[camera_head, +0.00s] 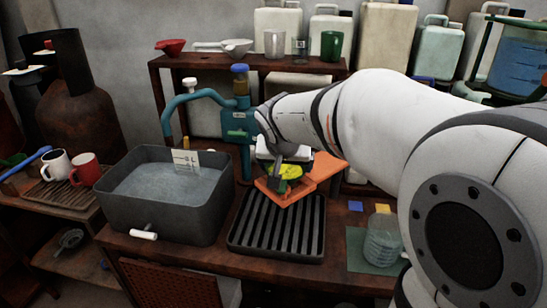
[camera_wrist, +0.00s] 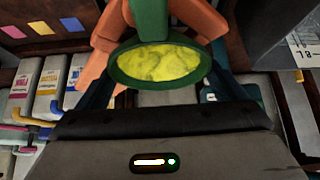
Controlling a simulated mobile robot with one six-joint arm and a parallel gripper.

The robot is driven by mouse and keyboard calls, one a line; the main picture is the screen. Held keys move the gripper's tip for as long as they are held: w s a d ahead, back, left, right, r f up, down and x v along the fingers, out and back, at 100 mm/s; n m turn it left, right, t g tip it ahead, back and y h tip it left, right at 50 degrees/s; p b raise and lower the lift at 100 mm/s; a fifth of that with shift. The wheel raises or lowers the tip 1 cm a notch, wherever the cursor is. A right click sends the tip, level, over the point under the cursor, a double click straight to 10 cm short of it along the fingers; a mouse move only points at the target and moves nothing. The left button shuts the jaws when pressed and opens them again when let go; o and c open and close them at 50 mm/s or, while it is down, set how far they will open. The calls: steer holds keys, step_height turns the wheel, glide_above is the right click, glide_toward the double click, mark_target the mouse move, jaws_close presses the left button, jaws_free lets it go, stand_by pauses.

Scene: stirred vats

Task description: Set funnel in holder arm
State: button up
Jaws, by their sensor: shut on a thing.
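My gripper (camera_head: 287,188), with orange fingers, is above the black ribbed tray (camera_head: 262,250). It is shut on a green-rimmed, funnel-like piece (camera_head: 291,172) with lumpy yellow matter inside. In the wrist view this green piece (camera_wrist: 116,66) shows an oval mouth, and its green upper part is between the orange fingers (camera_wrist: 152,18). I cannot tell whether it has a spout. A teal stand with a curved pipe (camera_head: 180,100) rises behind the tray, left of my gripper. I cannot make out a clear holder arm; my arm hides part of that area.
A dark basin of liquid (camera_head: 190,222) stands left of the tray. Mugs (camera_head: 57,165) stand far left.

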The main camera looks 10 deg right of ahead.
steer(key=shift+s+f, duration=0.15)
steer(key=shift+s, duration=0.05)
steer(key=o, duration=0.8)
steer(key=shift+a+r, duration=0.1)
steer(key=shift+r, duration=0.2)
steer(key=p+v, duration=0.1)
steer(key=v, duration=0.6)
steer(key=shift+s, duration=0.1)
steer(key=s+r+n+g+y+p, duration=0.1)
steer(key=s+n+g+p, duration=0.1)
steer(key=s+p, duration=0.5)
steer(key=s+r+n+g+y+p, duration=0.1)
steer(key=s+n+p, duration=0.1)
steer(key=s+p, duration=0.6)
steer(key=s, duration=0.2)
steer(key=shift+s+d+r+g, duration=0.25)
steer(key=shift+s+d+g, duration=0.05)
steer(key=shift+d+g, duration=0.1)
